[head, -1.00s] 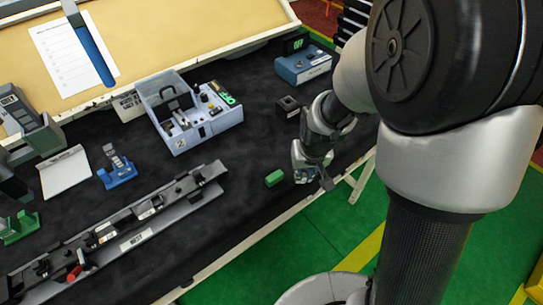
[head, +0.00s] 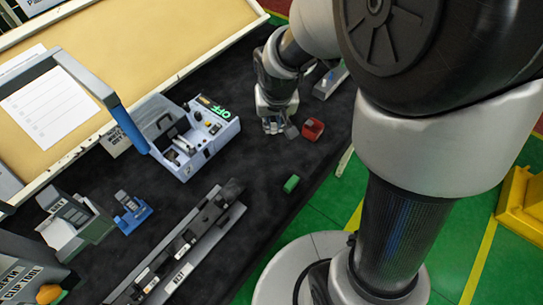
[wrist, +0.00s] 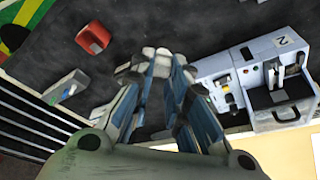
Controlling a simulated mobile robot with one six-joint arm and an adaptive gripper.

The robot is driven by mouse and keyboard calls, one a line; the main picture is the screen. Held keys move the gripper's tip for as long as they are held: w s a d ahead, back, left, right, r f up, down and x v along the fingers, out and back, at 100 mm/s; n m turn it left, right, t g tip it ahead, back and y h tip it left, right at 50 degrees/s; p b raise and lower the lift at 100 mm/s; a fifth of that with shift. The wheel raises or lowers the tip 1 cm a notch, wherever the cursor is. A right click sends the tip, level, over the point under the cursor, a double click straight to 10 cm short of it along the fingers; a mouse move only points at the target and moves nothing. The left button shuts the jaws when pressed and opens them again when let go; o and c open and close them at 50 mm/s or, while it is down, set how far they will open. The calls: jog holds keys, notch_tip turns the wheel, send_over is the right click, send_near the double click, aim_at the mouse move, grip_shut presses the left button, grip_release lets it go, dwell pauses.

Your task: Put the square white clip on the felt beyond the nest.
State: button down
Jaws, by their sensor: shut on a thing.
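My gripper (head: 272,126) hangs low over the dark felt (head: 262,165) in the head view, to the right of the grey two-part bin. In the wrist view my gripper (wrist: 156,62) has its fingers drawn together around something small. A pale bit at the fingertips seems to be the square white clip, but the fingers hide most of it and its shape cannot be told. The red block also shows in the wrist view (wrist: 93,38), apart from the fingers.
A grey bin with buttons and a green display (head: 196,136) stands left of my gripper. A long grey rail (head: 190,245) lies nearer, and a green block (head: 291,184) lies near the front edge. A grey device (head: 330,80) stands behind the red block. Felt between them is bare.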

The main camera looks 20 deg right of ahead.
notch_tip(320, 180, down, 15)
jog(key=b, duration=0.6)
jog(key=shift+a+r, duration=0.1)
jog(key=shift+f+b, duration=1.75)
jog(key=shift+f, duration=0.6)
jog(key=shift+f, duration=0.1)
jog(key=shift+f+b, duration=0.15)
jog(key=shift+b, duration=0.15)
jog(key=c, duration=1.6)
grip_release()
jog(key=shift+o, duration=0.2)
jog(key=shift+r, duration=0.2)
